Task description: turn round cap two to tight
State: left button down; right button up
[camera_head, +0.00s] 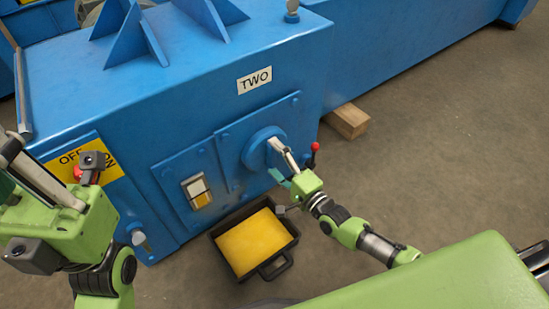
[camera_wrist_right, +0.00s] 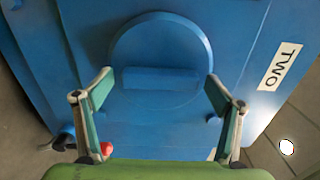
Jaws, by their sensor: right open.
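Round cap two (camera_head: 262,147) is a blue disc on the front of the blue housing, below and right of the "TWO" label (camera_head: 254,80). In the right wrist view the cap (camera_wrist_right: 160,42) has a raised straight bar (camera_wrist_right: 160,79) across it. My right gripper (camera_head: 276,143) is in front of the cap. In the wrist view its fingers (camera_wrist_right: 158,80) are spread, one beyond each end of the bar, with visible gaps. Contact with the cap's face is unclear. My left gripper (camera_head: 38,180) is at the far left; its fingertips are not clear.
A black tray (camera_head: 274,265) with a yellow inside stands on the floor below the cap. A red-knobbed lever (camera_head: 314,148) sits right of the cap.

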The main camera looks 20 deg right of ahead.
jog(key=v, duration=1.2)
